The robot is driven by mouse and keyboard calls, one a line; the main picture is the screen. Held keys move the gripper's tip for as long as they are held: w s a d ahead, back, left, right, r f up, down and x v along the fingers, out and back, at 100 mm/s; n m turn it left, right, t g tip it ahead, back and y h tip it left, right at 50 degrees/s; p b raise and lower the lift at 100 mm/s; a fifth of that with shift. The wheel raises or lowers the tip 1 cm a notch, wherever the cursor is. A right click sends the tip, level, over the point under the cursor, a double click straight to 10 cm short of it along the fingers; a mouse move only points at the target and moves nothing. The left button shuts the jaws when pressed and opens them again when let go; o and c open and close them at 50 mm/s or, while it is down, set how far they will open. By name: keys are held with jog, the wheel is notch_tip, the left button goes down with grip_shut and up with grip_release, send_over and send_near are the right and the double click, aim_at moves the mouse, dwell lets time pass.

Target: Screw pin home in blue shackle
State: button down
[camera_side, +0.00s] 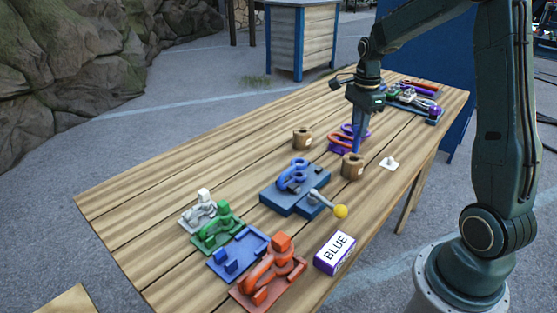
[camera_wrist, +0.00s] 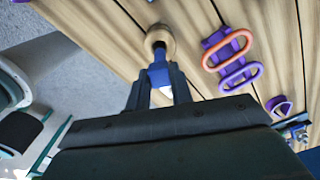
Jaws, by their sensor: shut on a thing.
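The blue shackle (camera_side: 293,173) sits on a blue fixture block (camera_side: 282,200) in the middle of the table in the side view. My gripper (camera_side: 360,112) is behind and to the right of it, pointing down. It is shut on a blue pin (camera_side: 357,138), which also shows between the fingers in the wrist view (camera_wrist: 159,74). The pin hangs upright at a round wooden holder (camera_side: 352,168), also seen beyond it in the wrist view (camera_wrist: 160,40). I cannot tell whether the pin's lower end is inside the holder or just above it.
A lever with a yellow knob (camera_side: 341,211) sticks out from the fixture. A box labelled BLUE (camera_side: 335,254) and several coloured stands line the near end. Another wooden holder (camera_side: 302,138) and an orange shackle on a purple stand (camera_wrist: 228,50) are nearby. The left side is clear.

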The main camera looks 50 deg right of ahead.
jog(key=r, duration=0.7)
jog(key=shift+w+a, duration=0.3)
jog(key=shift+a, duration=0.05)
jog(key=w+a, duration=0.8)
jog(key=a, duration=0.6)
jog(key=shift+w+a+f, duration=0.1)
jog(key=shift+f, duration=2.5)
jog(key=shift+f, duration=0.5)
jog(key=shift+f, duration=1.2)
jog(key=shift+f, duration=1.2)
jog(key=c, duration=2.1)
grip_release()
grip_shut()
